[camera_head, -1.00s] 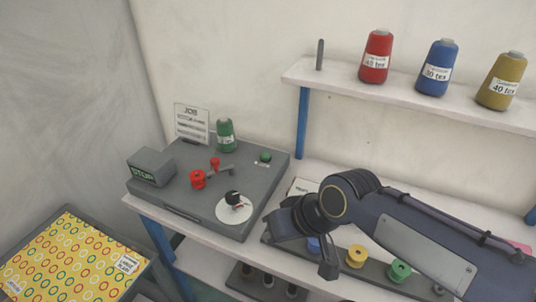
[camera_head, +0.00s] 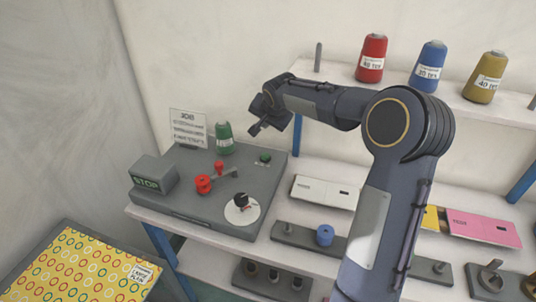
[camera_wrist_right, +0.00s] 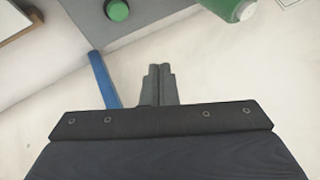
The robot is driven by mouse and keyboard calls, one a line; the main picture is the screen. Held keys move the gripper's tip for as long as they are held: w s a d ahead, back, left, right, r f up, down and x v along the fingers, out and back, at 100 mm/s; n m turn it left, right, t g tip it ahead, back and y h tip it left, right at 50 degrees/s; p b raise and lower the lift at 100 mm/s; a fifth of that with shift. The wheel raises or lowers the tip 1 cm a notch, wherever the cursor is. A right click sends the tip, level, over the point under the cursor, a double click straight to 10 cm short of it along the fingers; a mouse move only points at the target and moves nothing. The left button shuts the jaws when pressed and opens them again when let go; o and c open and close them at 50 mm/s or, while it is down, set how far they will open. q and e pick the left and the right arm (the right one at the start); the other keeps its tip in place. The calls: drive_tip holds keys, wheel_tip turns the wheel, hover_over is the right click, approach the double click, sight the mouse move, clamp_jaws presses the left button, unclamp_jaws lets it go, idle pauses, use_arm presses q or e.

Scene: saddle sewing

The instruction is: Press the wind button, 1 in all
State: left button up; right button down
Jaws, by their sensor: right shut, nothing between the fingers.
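The green button (camera_head: 265,158), with a small label I cannot read, sits at the back right of the grey winding machine (camera_head: 190,204). It also shows at the top of the right wrist view (camera_wrist_right: 118,9). My right gripper (camera_head: 254,130) is above and behind the button in the head view, apart from it. Its fingers (camera_wrist_right: 159,67) are shut together with nothing between them. A green thread cone (camera_head: 224,139) stands on the machine left of the button; part of it shows in the wrist view (camera_wrist_right: 226,6). My left gripper is not in view.
A STOP box (camera_head: 152,176), red knobs (camera_head: 203,184) and a white disc (camera_head: 241,210) are on the machine. A job card (camera_head: 188,128) stands behind. A shelf with red (camera_head: 371,58), blue (camera_head: 428,66) and gold (camera_head: 484,76) cones is at upper right.

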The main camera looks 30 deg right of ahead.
drive_tip(key=shift+f, duration=0.1)
idle(0.3)
drive_tip(key=b, duration=0.5)
hover_over(266, 156)
wheel_tip(266, 156, down, 8)
drive_tip(key=shift+f+b, duration=0.35)
drive_tip(key=shift+b, duration=0.25)
idle(1.3)
drive_tip(key=shift+f+b, duration=0.35)
drive_tip(key=shift+b, duration=0.2)
drive_tip(key=shift+f+b, duration=0.55)
drive_tip(key=shift+b, duration=0.05)
idle(0.6)
drive_tip(key=shift+r, duration=0.1)
drive_tip(key=shift+r+p, duration=0.55)
drive_tip(key=shift+r, duration=0.3)
